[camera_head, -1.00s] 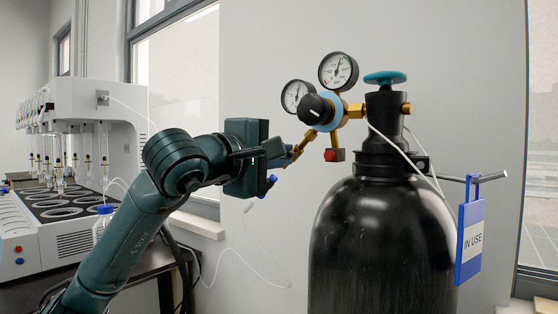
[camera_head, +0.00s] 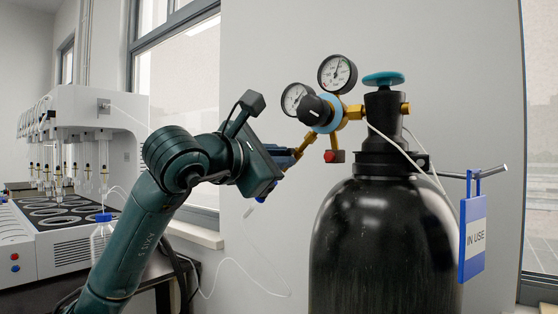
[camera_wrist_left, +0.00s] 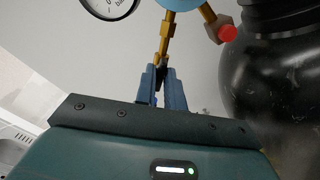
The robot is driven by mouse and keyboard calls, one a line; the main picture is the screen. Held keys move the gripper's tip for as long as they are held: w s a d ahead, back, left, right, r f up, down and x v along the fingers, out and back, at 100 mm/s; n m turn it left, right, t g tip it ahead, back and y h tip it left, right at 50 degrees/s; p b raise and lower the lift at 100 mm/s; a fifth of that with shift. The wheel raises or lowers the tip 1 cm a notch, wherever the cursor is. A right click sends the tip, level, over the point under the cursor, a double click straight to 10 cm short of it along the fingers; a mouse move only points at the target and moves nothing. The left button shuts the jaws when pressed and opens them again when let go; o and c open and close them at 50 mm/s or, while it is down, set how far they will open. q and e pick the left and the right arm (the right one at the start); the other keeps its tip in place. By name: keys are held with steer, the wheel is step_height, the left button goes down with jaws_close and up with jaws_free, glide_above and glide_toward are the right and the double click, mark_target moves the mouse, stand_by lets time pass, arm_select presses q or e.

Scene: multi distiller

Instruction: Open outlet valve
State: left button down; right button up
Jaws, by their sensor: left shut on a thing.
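The regulator's brass outlet pipe (camera_head: 304,141) slopes down to the left from the gauges. My left gripper (camera_head: 288,156) is at its lower end, shut on the outlet valve. The valve itself is mostly hidden by the gripper fingers. In the left wrist view the two blue fingers (camera_wrist_left: 162,80) close around a dark part just below the brass pipe (camera_wrist_left: 165,48). The gripper body is tilted in the head view. My right gripper is not in view.
A black gas cylinder (camera_head: 380,240) with a teal top handwheel (camera_head: 384,79) stands at right. Two gauges (camera_head: 337,73) and a black knob (camera_head: 312,108) sit close above my gripper. A blue-framed "IN USE" sign (camera_head: 474,240) hangs at right; the distiller (camera_head: 70,245) is at left.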

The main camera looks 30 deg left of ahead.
arm_select(q)
steer(key=shift+n, duration=0.3)
stand_by(0.4)
steer(key=c, duration=1.5)
jaws_free()
steer(key=s+a+b, duration=0.1)
steer(key=s, duration=1.2)
steer(key=shift+s, duration=0.1)
